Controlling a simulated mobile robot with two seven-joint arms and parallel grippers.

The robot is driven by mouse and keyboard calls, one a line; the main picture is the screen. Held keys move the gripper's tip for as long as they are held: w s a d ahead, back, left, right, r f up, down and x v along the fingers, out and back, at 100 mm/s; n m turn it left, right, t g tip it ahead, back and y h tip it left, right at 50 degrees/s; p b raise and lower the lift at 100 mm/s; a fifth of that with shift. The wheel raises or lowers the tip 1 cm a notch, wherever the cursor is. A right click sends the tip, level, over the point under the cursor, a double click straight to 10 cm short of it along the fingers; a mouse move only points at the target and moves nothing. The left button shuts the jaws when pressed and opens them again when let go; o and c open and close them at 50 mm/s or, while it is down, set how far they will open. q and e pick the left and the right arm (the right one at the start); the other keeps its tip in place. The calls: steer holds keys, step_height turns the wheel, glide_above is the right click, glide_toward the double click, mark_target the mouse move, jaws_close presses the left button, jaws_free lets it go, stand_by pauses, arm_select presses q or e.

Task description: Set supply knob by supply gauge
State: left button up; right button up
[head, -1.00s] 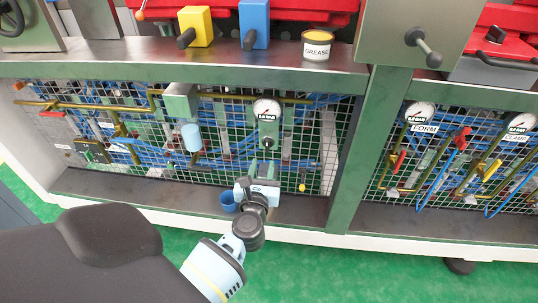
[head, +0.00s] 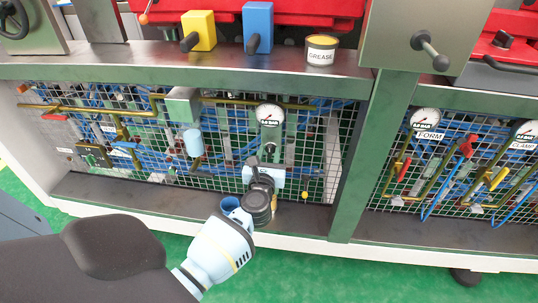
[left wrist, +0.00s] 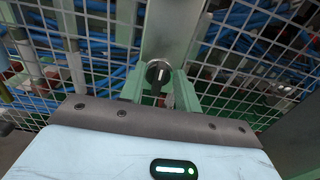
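The supply knob is a small black round knob (left wrist: 158,73) with a pale pointer mark, which looks about upright in the left wrist view. My left gripper (head: 268,158) is just below the gauge. In the left wrist view its two fingers (left wrist: 159,88) stand apart, one on each side of the knob; I cannot tell whether they touch it. In the head view the gripper largely hides the knob. My right gripper is not in view.
Wire mesh (head: 330,150) with pipes and blue hoses surrounds the gauge. A grease tin (head: 321,49) is on the shelf above. The FORM gauge (head: 425,119) and valves are on the right.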

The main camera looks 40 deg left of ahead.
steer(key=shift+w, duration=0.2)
arm_select(q)
jaws_close()
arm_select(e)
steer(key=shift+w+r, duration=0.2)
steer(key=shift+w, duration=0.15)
arm_select(q)
steer(key=shift+m, duration=0.3)
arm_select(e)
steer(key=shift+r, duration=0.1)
